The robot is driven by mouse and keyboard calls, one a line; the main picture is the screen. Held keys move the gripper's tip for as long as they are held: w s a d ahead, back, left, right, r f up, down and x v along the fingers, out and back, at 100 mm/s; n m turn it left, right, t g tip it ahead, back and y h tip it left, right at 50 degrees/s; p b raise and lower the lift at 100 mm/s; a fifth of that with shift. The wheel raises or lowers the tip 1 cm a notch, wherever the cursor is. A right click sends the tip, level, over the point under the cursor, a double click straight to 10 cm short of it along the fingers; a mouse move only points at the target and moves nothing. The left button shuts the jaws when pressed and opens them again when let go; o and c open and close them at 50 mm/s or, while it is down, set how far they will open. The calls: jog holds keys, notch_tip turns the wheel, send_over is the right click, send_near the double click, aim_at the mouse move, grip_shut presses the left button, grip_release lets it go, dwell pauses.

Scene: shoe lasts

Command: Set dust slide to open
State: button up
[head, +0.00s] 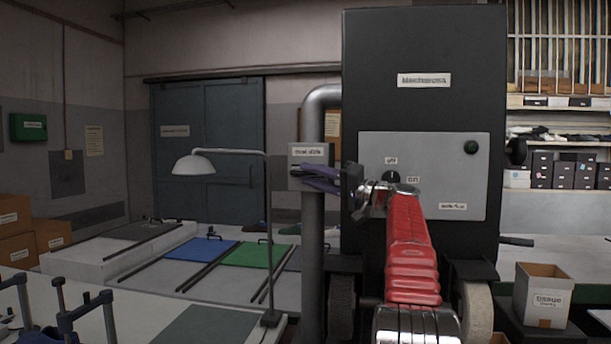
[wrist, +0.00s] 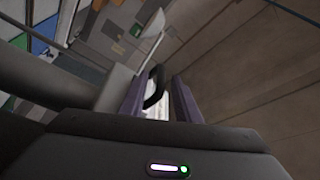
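The dust slide (head: 308,153) is a grey labelled plate on the vertical grey pipe, left of the black machine. My gripper (head: 308,176) is at its lower part, with purple fingers pointing left and covering some of it. In the wrist view a black loop handle (wrist: 153,88) lies between the two purple fingers of my gripper (wrist: 160,90). The fingers are apart, with a gap visible on the right of the handle. The handle looks close to the left finger; I cannot tell if they touch. How far the slide is pulled out is hidden.
The black machine (head: 420,60) with a grey control panel (head: 450,200) stands behind my red arm. A desk lamp (head: 230,153) stands left of the pipe (head: 313,250). A tissue box (head: 541,290) is at lower right. Benches with coloured mats fill the left.

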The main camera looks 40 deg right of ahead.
jog(key=shift+x, duration=0.95)
jog(key=shift+c, duration=0.6)
grip_shut()
